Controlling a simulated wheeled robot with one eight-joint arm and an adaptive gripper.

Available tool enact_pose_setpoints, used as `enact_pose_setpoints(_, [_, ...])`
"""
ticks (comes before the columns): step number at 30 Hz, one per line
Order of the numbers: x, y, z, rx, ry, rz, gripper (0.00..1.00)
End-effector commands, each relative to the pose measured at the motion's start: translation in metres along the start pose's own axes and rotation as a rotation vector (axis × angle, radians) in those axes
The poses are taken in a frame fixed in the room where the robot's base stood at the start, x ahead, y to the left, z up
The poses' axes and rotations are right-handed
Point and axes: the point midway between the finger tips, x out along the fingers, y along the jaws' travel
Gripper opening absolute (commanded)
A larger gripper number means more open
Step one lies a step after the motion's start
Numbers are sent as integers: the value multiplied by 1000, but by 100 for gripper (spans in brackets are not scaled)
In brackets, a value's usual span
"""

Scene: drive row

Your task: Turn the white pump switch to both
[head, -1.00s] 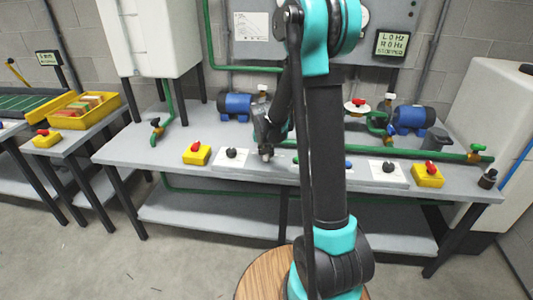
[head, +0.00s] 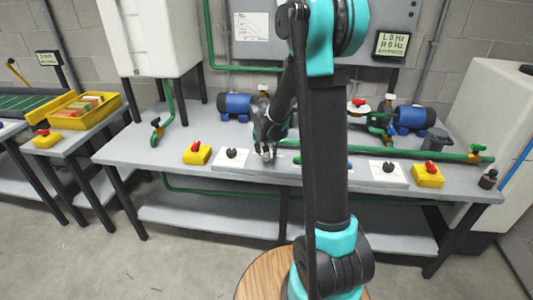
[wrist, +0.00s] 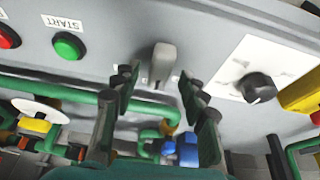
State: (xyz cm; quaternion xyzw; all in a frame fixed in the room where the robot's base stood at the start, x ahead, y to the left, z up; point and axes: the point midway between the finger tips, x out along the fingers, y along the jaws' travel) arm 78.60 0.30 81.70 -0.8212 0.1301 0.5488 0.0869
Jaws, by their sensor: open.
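The pump switch (wrist: 163,62) is a pale grey-white lever on the grey panel, at the upper middle of the wrist view. It stands over a slot in a small light plate, and its blunt end points toward the top of that view. My gripper (wrist: 155,82) is open, with one dark finger on each side of the lever in the picture. I cannot tell whether either finger touches it. In the head view my gripper (head: 265,155) is low over the bench's front panel, just right of the left black knob, and the lever cannot be made out there.
The black knob (wrist: 257,87) on its white plate is right of the lever in the wrist view. The green START button (wrist: 69,46) and a red button (wrist: 8,38) are left. Yellow boxes with red switches (head: 197,153) (head: 428,174) flank the panel. Green pipes run behind.

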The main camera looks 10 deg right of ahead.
Motion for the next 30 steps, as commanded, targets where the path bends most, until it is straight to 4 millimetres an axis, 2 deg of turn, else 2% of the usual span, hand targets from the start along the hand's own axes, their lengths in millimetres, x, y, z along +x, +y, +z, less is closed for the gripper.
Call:
enact_pose_setpoints(12, [-70, 0, 1, -1, 0, 0, 43])
enact_pose_setpoints(18, [-95, 0, 0, 0, 0, 0, 43])
enact_pose_setpoints(23, [-104, 0, 0, 0, 0, 0, 43])
enact_pose_setpoints(30, [-106, 0, 0, 0, 0, 0, 43])
